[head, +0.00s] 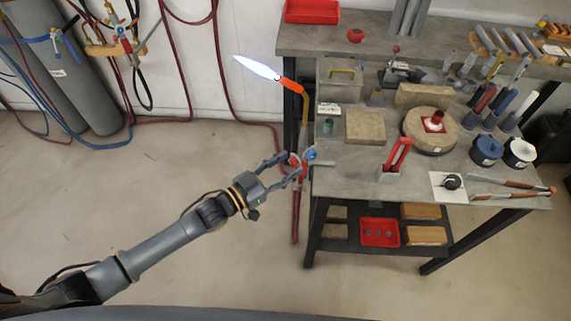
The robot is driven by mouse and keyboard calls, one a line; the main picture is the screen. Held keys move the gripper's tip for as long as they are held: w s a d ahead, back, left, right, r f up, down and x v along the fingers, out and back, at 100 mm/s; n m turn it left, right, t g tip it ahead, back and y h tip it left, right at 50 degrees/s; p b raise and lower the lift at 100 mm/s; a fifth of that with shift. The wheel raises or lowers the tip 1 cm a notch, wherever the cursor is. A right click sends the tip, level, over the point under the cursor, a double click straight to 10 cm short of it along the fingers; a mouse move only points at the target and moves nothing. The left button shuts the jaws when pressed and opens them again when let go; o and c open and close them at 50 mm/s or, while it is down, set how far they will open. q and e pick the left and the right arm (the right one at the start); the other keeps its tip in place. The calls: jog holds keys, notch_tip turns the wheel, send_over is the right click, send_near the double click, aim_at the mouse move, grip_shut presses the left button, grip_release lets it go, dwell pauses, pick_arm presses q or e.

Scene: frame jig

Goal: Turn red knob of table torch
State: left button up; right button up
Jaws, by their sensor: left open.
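The table torch (304,108) stands at the left edge of the workbench, with a bent brass-coloured neck and an orange tip. A bluish-white flame (258,68) points up and left from it. Low on the torch is a small red knob (294,160), with a blue knob (311,153) just right of it. My left gripper (286,166) reaches in from the left, fingers open, with its tips close to the red knob. I cannot tell whether they touch it. The fingers partly cover the torch's lower fittings. My right gripper is not in view.
The grey workbench (345,180) carries a red-handled tool (397,158), wooden blocks, a round stand (430,130) and blue and white cans. Red hoses hang along the wall. Gas cylinders (75,80) stand at the upper left. The floor left of the bench is clear.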

pick_arm(q)
grip_shut()
dwell(0.4)
jog(key=m, duration=0.6)
jog(key=shift+y, duration=0.3)
jog(key=m+b, duration=0.1)
jog(key=m, duration=0.4)
jog(key=shift+m, duration=0.4)
